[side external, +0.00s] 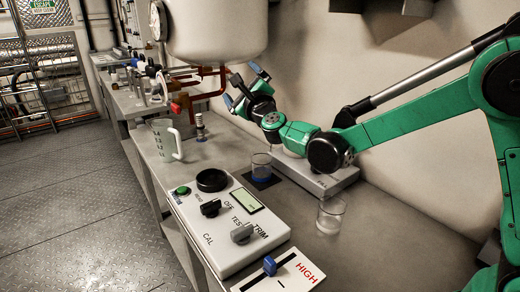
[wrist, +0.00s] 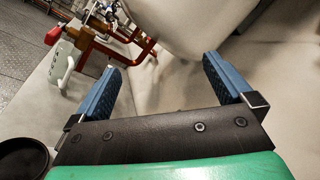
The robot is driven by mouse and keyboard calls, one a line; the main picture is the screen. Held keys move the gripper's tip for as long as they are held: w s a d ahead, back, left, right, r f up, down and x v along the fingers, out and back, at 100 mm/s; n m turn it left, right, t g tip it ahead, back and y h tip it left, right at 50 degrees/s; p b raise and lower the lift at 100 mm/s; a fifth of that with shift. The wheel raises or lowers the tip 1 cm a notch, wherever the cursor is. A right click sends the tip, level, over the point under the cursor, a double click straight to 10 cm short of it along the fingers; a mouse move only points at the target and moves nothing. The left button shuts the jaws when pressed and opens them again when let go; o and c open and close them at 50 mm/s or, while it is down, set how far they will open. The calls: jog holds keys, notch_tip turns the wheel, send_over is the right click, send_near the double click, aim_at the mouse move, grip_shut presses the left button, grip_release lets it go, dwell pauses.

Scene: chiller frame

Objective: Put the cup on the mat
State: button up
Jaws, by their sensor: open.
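A pale measuring cup (side external: 164,141) with a handle and dark marks stands upright on the grey bench, left of centre. It also shows at the upper left of the wrist view (wrist: 64,64). A small dark square mat (side external: 264,186) lies on the bench. A clear beaker (side external: 261,161) with blue at its bottom stands on the mat. My gripper (side external: 243,86) is open and empty, raised above the bench beside the big white tank. In the wrist view its blue fingers (wrist: 161,64) are wide apart with nothing between them.
A control panel (side external: 228,234) with knobs lies at the front. Another clear glass (side external: 330,215) stands to the right. A flat grey device (side external: 316,179) is behind the mat. The white tank (side external: 217,35) and red pipes (side external: 212,92) are close to my gripper. A small valve-like fitting (side external: 200,128) stands right of the measuring cup.

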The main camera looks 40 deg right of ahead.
jog(key=s+a+r+n+g+y, duration=0.1)
jog(key=s+a+n+y, duration=0.15)
jog(key=n, duration=0.35)
jog(key=s+a+r+n+y, duration=0.1)
jog(key=s+n+y, duration=0.1)
jog(key=n+y, duration=0.3)
jog(key=s+d+f+n+g+h, duration=0.1)
jog(key=s+d+f+n+g, duration=0.1)
jog(key=s+f+n+g, duration=0.3)
jog(key=s+d+f+n+g+h, duration=0.1)
jog(key=s+d+f+n+g, duration=0.2)
jog(key=s+n, duration=1)
notch_tip(320, 180, down, 6)
jog(key=s+g, duration=0.2)
jog(key=g, duration=0.1)
jog(key=shift+r+g+h, duration=0.2)
jog(key=shift+g+h, duration=0.1)
jog(key=shift+h, duration=0.05)
jog(key=shift+a, duration=0.1)
